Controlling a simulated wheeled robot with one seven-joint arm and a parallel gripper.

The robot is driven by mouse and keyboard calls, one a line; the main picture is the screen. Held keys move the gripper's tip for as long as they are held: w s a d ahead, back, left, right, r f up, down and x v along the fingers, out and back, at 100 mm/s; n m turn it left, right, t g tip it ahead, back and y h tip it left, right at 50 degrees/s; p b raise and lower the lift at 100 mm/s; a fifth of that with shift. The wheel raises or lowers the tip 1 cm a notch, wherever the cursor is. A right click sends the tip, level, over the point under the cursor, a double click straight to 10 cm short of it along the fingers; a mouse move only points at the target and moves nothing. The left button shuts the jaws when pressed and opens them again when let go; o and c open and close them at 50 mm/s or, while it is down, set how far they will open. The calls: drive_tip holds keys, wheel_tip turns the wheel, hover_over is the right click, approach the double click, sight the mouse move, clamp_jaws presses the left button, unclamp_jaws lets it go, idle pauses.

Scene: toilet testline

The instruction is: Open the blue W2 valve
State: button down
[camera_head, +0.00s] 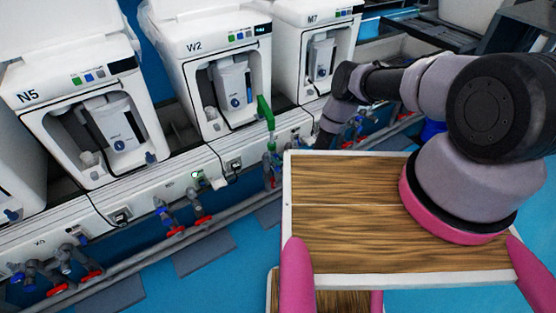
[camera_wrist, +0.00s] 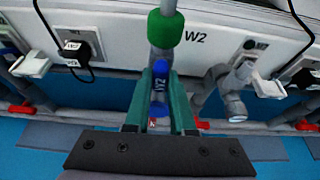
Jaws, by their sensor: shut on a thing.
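In the wrist view, the blue W2 valve handle (camera_wrist: 159,88) stands between the green fingers of my gripper (camera_wrist: 159,108). My fingers cannot be made out there.
The N5 machine (camera_head: 85,115) stands to the left and the M7 machine (camera_head: 318,45) to the right. Other blue and red valves (camera_head: 190,215) line the low pipes. A white socket with a black plug (camera_wrist: 77,50) is left of the valve. A wooden-topped board (camera_head: 340,235) fills the lower right.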

drive_tip(key=c, duration=0.8)
unclamp_jaws()
drive_tip(key=shift+o, duration=0.2)
drive_tip(key=v, duration=1.1)
drive_tip(key=shift+w, duration=0.1)
